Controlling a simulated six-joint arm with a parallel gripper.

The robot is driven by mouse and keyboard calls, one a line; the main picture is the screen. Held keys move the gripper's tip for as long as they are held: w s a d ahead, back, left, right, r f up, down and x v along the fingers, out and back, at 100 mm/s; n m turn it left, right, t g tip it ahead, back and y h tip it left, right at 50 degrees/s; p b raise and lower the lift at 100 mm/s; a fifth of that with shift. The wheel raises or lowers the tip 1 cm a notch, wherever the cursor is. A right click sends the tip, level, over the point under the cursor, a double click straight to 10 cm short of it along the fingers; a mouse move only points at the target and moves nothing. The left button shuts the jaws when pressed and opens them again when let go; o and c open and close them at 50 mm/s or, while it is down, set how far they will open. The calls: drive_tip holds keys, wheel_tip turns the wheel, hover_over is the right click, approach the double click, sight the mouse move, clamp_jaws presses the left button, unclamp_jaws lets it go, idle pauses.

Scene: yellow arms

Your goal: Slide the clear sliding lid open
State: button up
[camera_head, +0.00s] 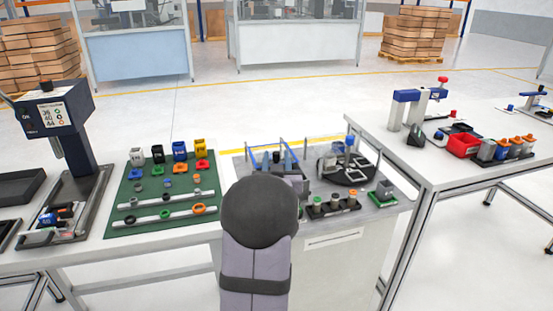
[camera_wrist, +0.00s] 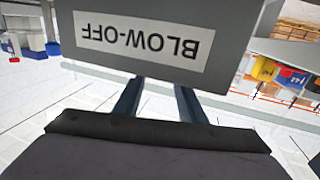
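I cannot make out a clear sliding lid in either view. In the wrist view a grey panel (camera_wrist: 235,40) with a white "BLOW-OFF" label (camera_wrist: 143,42), upside down, fills the top middle, close to the camera. My gripper (camera_wrist: 158,88) shows two dark fingers, apart, with pale floor between them. The fingers run up to the panel's lower edge, and their tips are hidden there. I cannot tell if they touch or hold anything.
A blue-posted fixture (camera_head: 275,157) and a black round plate (camera_head: 350,172) stand behind my arm. A green mat (camera_head: 128,222) with coloured blocks lies left. A second table (camera_head: 425,172) is farther right.

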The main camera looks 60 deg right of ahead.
sight(276, 153)
wheel_tip(276, 153, up, 2)
drive_tip(key=shift+w+a+r+h+p, duration=0.15)
drive_tip(key=shift+h+p, duration=0.15)
drive_tip(key=shift+p, duration=0.35)
drive_tip(key=shift+w+d+f+m+g+y+p, duration=0.4)
drive_tip(key=shift+m+g+p, duration=0.85)
drive_tip(key=shift+p, duration=2.2)
drive_tip(key=shift+w+d+f+m+g+y+p, duration=0.1)
drive_tip(key=shift+d+f+m+g+y+p, duration=0.4)
drive_tip(key=shift+g+p, duration=2.1)
drive_tip(key=shift+w+d+f+m+g+y+p, duration=0.25)
drive_tip(key=shift+d+m+g+y+p, duration=0.7)
drive_tip(key=shift+p, duration=3.35)
drive_tip(key=shift+a+m+t+h, duration=0.2)
drive_tip(key=shift+m+t+h, duration=0.1)
drive_tip(key=shift+h, duration=0.15)
clamp_jaws()
